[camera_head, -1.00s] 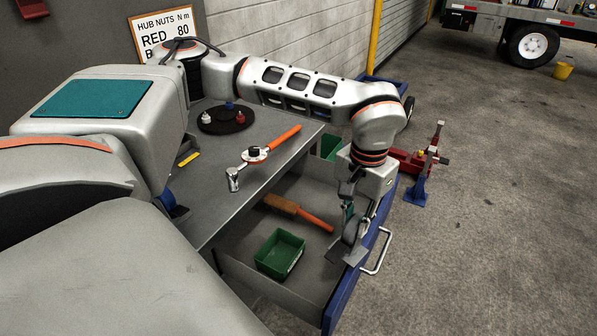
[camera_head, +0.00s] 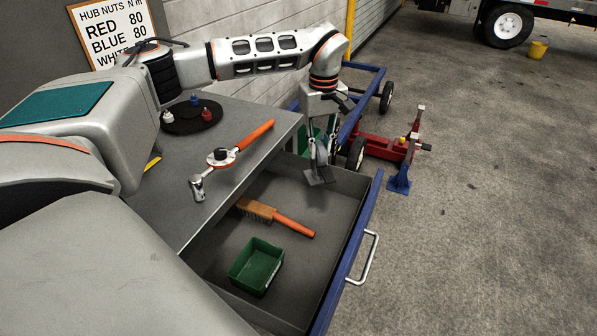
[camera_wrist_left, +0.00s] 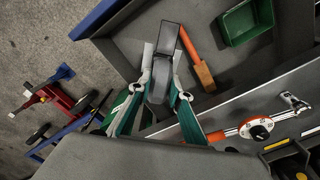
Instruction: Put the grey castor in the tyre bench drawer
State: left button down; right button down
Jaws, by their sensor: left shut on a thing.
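The grey castor (camera_head: 319,172), a dark wheel with a flat grey plate, hangs plate-down from my left gripper (camera_head: 320,147). In the wrist view the gripper's green-backed fingers (camera_wrist_left: 161,92) close on both sides of the castor (camera_wrist_left: 165,47). The tyre bench drawer (camera_head: 352,262) is pulled open, with a blue front and a pale handle. The castor is over the far end of the drawer; whether its plate touches the floor there I cannot tell. My right gripper is not in view.
A torque wrench (camera_head: 223,158) and a dark round tray (camera_head: 191,117) are on the bench top (camera_head: 245,110). A red trolley jack (camera_head: 385,148) stands beyond the drawer.

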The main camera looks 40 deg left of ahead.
pick_arm(q)
notch_tip(320, 180, down, 17)
jog(key=shift+w+f+b, duration=0.1)
jog(key=shift+b, duration=1.1)
jog(key=c, duration=1.8)
grip_release()
jog(key=shift+f, duration=0.15)
jog(key=shift+c, duration=0.2)
